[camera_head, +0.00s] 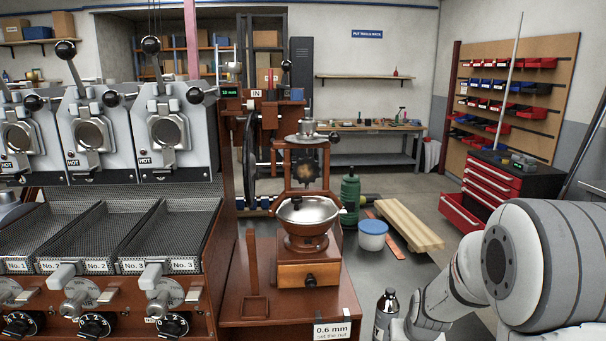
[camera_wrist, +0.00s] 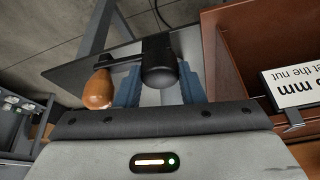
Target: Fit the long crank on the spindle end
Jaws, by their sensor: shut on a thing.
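In the wrist view, my gripper (camera_wrist: 158,88) is shut on the dark hub of the crank (camera_wrist: 160,62), between its two blue fingers. A thin dark arm runs left from the hub to an orange wooden knob (camera_wrist: 98,90). In the head view my gripper is mostly below the lower edge, and I cannot make out the crank there. The mill (camera_head: 310,273), with a metal bowl and a wooden drawer, stands on the red-brown bench to the left of my arm. A small fitting (camera_head: 297,203) shows on top of its bowl; I cannot tell whether it is the spindle end.
A sign reading 0.6 mm (camera_head: 333,331) hangs at the bench's front edge and is close on the right in the wrist view (camera_wrist: 295,85). A dark bottle-like thing (camera_head: 386,308) shows beside my arm. A wooden post (camera_head: 253,275) stands left of the mill.

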